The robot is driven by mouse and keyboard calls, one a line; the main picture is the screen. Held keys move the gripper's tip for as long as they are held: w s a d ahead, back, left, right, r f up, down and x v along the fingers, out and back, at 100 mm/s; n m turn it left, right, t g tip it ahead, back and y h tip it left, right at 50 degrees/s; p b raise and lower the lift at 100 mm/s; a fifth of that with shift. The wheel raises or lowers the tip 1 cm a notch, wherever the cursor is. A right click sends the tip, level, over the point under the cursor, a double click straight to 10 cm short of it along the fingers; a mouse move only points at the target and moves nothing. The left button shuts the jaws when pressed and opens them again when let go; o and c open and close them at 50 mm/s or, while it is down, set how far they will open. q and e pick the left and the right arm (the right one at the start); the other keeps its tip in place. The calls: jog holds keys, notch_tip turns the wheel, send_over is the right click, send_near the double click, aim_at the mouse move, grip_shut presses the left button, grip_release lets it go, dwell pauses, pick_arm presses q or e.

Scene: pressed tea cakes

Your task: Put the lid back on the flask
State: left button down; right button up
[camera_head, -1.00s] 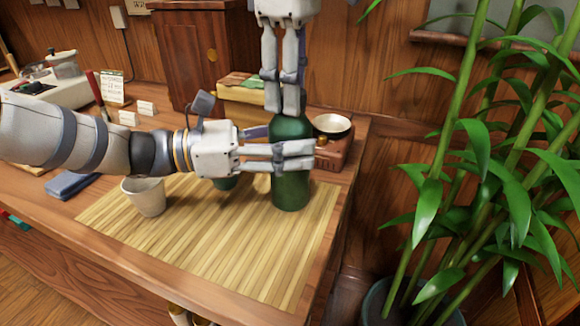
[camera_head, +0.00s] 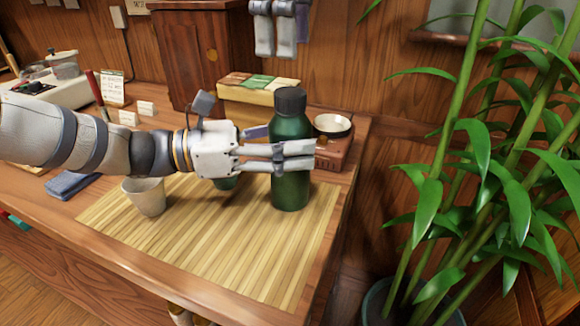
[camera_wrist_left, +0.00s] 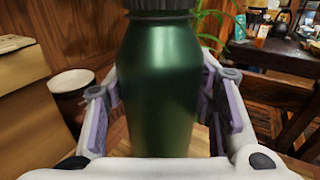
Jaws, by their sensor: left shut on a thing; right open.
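The green flask (camera_head: 291,190) stands upright on the bamboo mat (camera_head: 230,245), near its right side. The dark lid (camera_head: 290,100) sits on top of the flask's neck. My left gripper (camera_head: 296,156) is shut around the flask's body from the left. In the left wrist view the flask (camera_wrist_left: 160,85) fills the space between the fingers, and the lower edge of the lid (camera_wrist_left: 160,5) shows at the top. My right gripper (camera_head: 276,50) is open and empty above and behind the flask, apart from the lid.
A burner with a shallow bowl (camera_head: 332,125) stands right behind the flask. A box (camera_head: 258,97) is behind. A leafy plant (camera_head: 480,150) fills the right.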

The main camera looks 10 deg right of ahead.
pick_arm(q)
jog(key=c, duration=0.6)
grip_release()
jog(key=shift+c, duration=0.2)
jog(key=shift+a, duration=0.1)
jog(key=a, duration=1.1)
jog(key=shift+w+a, duration=0.4)
